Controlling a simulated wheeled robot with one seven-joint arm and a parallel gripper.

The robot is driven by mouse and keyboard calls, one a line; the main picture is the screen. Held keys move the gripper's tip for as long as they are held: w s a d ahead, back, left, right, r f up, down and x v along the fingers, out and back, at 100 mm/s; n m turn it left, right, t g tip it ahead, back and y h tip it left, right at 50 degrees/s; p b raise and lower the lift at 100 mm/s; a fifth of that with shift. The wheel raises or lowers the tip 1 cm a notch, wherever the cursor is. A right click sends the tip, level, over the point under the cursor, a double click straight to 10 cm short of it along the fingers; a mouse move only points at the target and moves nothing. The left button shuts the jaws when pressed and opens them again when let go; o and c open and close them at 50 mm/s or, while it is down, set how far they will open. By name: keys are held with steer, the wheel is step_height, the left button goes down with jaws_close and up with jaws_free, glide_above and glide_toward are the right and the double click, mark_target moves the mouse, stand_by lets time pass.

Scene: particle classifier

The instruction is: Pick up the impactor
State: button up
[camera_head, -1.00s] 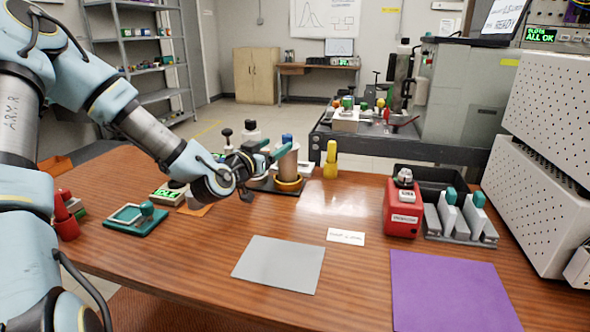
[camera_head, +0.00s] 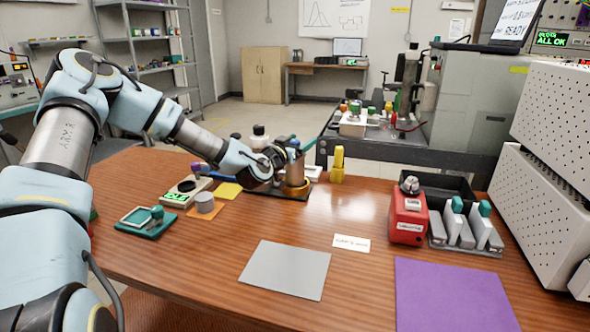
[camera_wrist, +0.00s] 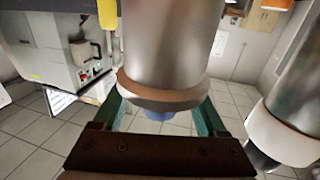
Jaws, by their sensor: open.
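A metallic cylinder with a blue top, most likely the impactor (camera_head: 294,172), stands upright in a yellow ring on a dark base at the back of the wooden table. In the wrist view the large silver cylinder (camera_wrist: 172,45) fills the middle, with a pale collar and a blue knob below it in the picture. My gripper (camera_wrist: 160,112) is open, with one green finger on each side of the collar. Whether the fingers touch it cannot be told. In the head view my gripper (camera_head: 296,152) partly hides the upper part of the cylinder.
A yellow object (camera_head: 337,165) stands just right of the cylinder. A dark-capped bottle (camera_head: 259,137) is behind my gripper. A small grey cylinder (camera_head: 204,202) on an orange pad and a green-lit device (camera_head: 183,190) are left. A grey mat (camera_head: 285,270) lies in front.

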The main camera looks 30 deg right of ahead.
jaws_close()
stand_by(0.6)
stand_by(0.8)
